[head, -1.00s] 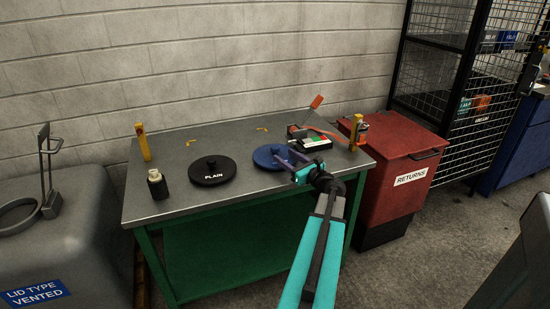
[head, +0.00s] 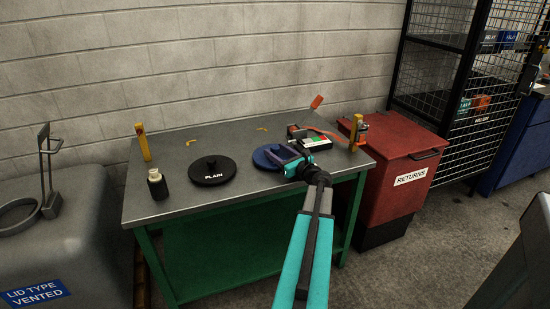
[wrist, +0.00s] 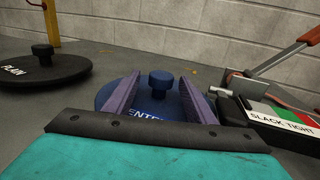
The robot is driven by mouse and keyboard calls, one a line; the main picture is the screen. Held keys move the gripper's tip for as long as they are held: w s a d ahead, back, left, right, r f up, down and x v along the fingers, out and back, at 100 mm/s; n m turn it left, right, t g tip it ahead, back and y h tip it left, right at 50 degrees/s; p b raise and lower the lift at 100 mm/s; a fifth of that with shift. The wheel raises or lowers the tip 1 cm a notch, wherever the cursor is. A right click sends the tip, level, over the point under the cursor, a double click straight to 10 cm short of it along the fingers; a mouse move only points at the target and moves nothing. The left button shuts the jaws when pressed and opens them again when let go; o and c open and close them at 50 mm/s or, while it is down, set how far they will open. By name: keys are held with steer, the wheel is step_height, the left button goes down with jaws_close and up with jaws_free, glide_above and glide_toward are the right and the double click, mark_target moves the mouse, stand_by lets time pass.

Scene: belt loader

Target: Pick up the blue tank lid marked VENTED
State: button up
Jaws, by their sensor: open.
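The blue tank lid (head: 265,157) lies flat on the metal-topped table, partly hidden by my gripper in the head view. In the wrist view the blue lid (wrist: 174,102) shows its raised knob and part of its white lettering, "ENTE", between my fingers. My gripper (head: 283,153) is open at the lid's right side. In the wrist view its two purple fingers (wrist: 158,95) stand on either side of the knob, with the knob beyond or between the tips; I cannot tell which. Nothing is held.
A SLACK/TIGHT gauge tool (head: 315,144) lies close on the right. A red RETURNS bin (head: 405,165) stands beside the table (head: 185,205).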

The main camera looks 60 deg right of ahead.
steer(key=shift+x, duration=0.8)
jaws_close()
